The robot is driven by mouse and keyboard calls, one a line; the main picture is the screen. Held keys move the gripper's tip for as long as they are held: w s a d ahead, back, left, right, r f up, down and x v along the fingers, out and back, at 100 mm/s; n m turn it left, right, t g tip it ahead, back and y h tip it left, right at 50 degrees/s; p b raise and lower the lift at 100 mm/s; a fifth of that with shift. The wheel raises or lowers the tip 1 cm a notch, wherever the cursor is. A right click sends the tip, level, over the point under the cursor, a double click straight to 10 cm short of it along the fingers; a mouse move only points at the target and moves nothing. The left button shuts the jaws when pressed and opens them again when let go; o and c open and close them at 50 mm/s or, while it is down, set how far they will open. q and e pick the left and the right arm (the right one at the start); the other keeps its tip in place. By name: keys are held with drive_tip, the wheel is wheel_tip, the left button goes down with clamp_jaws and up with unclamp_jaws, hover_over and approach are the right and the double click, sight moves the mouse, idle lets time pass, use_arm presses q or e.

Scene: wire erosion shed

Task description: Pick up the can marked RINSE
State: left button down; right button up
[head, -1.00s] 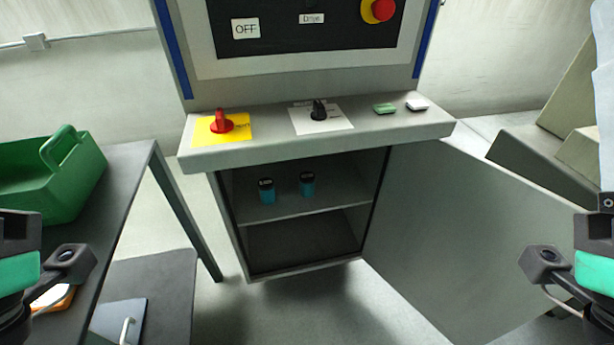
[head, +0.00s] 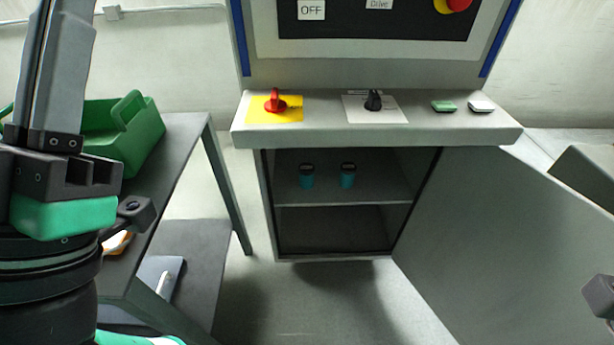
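Two small teal cans with dark lids stand upright, side by side and apart, on the upper shelf of the open cabinet (head: 340,254). One is the left can (head: 306,178), the other the right can (head: 348,178). Their markings are too small to read, so I cannot tell which is RINSE. My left gripper (head: 66,60) is large at the left edge, pointing up the picture, well apart from the cans. Its fingertips are cut off by the top edge, so its opening is unclear. My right gripper is out of view; only a small dark part of that arm shows at the lower right edge.
The cabinet door (head: 490,240) stands open to the right. A counter (head: 330,130) with a red switch (head: 276,101) and a black knob (head: 373,100) overhangs the shelf. A dark table (head: 190,150) with a green carrier (head: 130,135) stands left. Floor before the cabinet is clear.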

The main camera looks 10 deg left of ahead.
use_arm(q)
unclamp_jaws()
idle(0.4)
